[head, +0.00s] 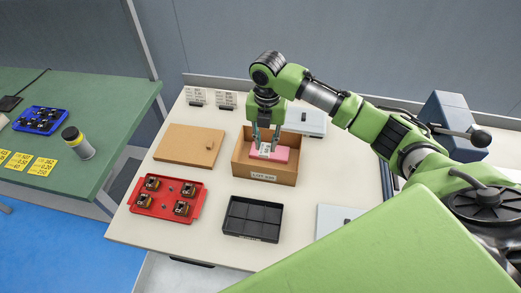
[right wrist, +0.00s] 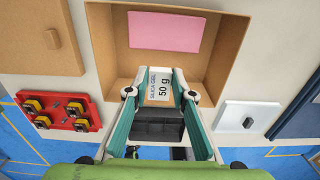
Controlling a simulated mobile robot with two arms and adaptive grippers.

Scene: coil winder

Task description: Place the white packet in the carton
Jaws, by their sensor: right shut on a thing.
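The white packet (right wrist: 160,88), printed "SILICA GEL 50 g", is held between the fingers of my right gripper (right wrist: 161,92) in the right wrist view. In the head view my right gripper (head: 265,136) points down over the open carton (head: 264,173), with the packet (head: 265,149) at its fingertips. The carton is brown cardboard with a label on its front. A pink flat item (head: 281,154) lies inside it, also seen in the right wrist view (right wrist: 165,31). How far the packet is above the pink item is hard to tell. My left gripper is not in view.
A brown board with a knob (head: 185,146) lies left of the carton. A red tray with coils (head: 166,210) and an empty black divided tray (head: 251,218) are in front. White and blue-grey equipment stands at the right. A green table (head: 105,107) is at left.

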